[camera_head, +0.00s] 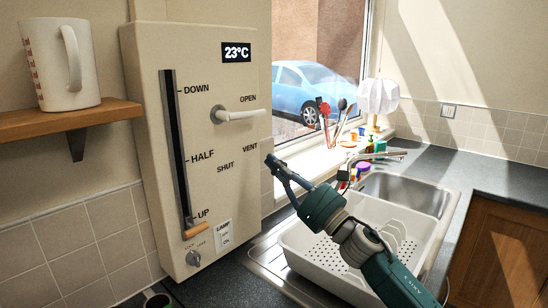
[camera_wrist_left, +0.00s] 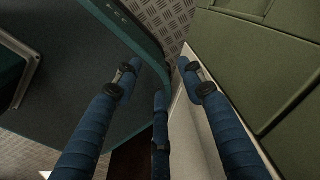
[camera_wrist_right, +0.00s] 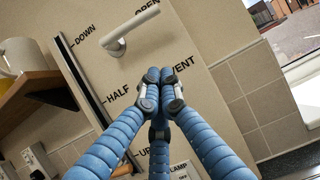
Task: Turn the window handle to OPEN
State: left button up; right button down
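The white window handle (camera_head: 242,115) is a lever on a beige wall panel (camera_head: 150,60). It points right, almost level, just under the OPEN label and above the VENT label; SHUT is lower left of VENT. In the right wrist view the handle (camera_wrist_right: 136,29) points toward the partly cropped OPEN label. My right gripper (camera_head: 270,163) is at the panel's right side, below and right of the handle, apart from it. Its fingertips (camera_wrist_right: 160,76) are together with nothing between them. My left gripper (camera_wrist_left: 159,66) has its fingers spread and empty; the head view does not show it.
The panel also has a vertical slider (camera_head: 187,232) low by UP and a small knob (camera_head: 193,258). A mug (camera_head: 61,65) stands on a wooden shelf (camera_head: 30,124) at left. A dish rack (camera_head: 300,246) and sink (camera_head: 416,191) lie right of the panel.

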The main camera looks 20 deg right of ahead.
aim_at(243, 114)
jog(key=p+x, duration=0.2)
jog(key=x, duration=0.6)
jog(key=shift+s+r+p, duration=0.1)
jog(key=shift+r+p, duration=0.1)
jog(key=shift+p, duration=0.15)
jog(key=shift+s+d+r+p, duration=0.1)
jog(key=shift+d+r+p, duration=0.05)
jog(key=shift+r+p, duration=0.4)
jog(key=shift+s+d+r+p, duration=0.1)
jog(key=shift+r+p, duration=0.3)
jog(key=shift+r, duration=0.2)
jog(key=shift+s+d+r, duration=0.2)
jog(key=shift+r, duration=0.3)
jog(key=shift+w, duration=0.1)
jog(key=shift+d+r+n+g+y+b, duration=0.3)
jog(key=shift+d+r+n, duration=0.05)
jog(key=shift+r+n, duration=0.5)
